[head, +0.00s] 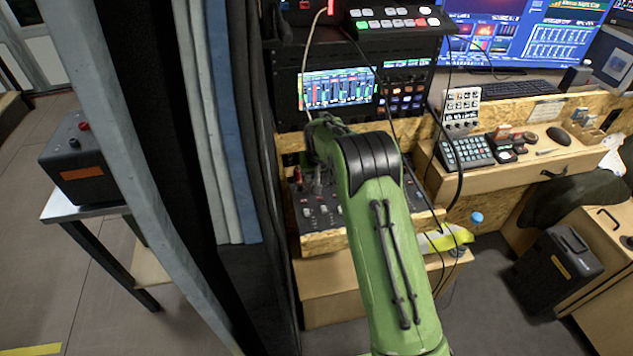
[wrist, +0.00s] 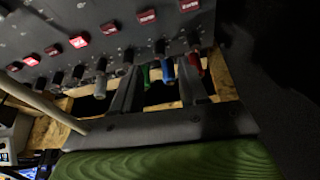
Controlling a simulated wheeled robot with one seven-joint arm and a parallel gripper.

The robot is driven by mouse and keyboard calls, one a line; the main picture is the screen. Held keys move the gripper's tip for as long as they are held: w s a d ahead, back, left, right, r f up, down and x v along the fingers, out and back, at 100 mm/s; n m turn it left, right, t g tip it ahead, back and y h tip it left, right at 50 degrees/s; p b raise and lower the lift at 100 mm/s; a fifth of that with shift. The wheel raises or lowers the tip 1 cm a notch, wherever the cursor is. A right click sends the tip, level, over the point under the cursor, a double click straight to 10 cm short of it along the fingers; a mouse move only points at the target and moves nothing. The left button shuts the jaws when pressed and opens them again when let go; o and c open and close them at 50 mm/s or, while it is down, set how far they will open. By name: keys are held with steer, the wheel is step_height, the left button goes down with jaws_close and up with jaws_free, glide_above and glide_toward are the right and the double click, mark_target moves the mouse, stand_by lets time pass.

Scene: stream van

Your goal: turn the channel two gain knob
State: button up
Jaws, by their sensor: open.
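The dark control panel (wrist: 110,35) fills the upper left of the wrist view, with a row of small red and white labels. Below them stick out several dark knobs, plus a grey knob (wrist: 100,86), a green knob (wrist: 146,76), a blue knob (wrist: 167,70) and a red knob (wrist: 191,63). The labels are too small to read, so I cannot tell which is the channel two gain knob. My gripper (wrist: 157,88) is open, its two fingers pointing at the panel on either side of the green and blue knobs. Contact is unclear. In the head view the panel (head: 322,216) is partly hidden by my green arm.
A rack screen (head: 338,90) and a button switcher (head: 394,20) stand above the panel. Thin cables (head: 392,112) hang close to my arm. A wooden desk (head: 530,150) with a keypad (head: 467,151) is to the right.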

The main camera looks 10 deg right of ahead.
steer(key=x, duration=0.4)
steer(key=shift+w+f, duration=0.1)
steer(key=shift+f, duration=0.15)
jaws_close()
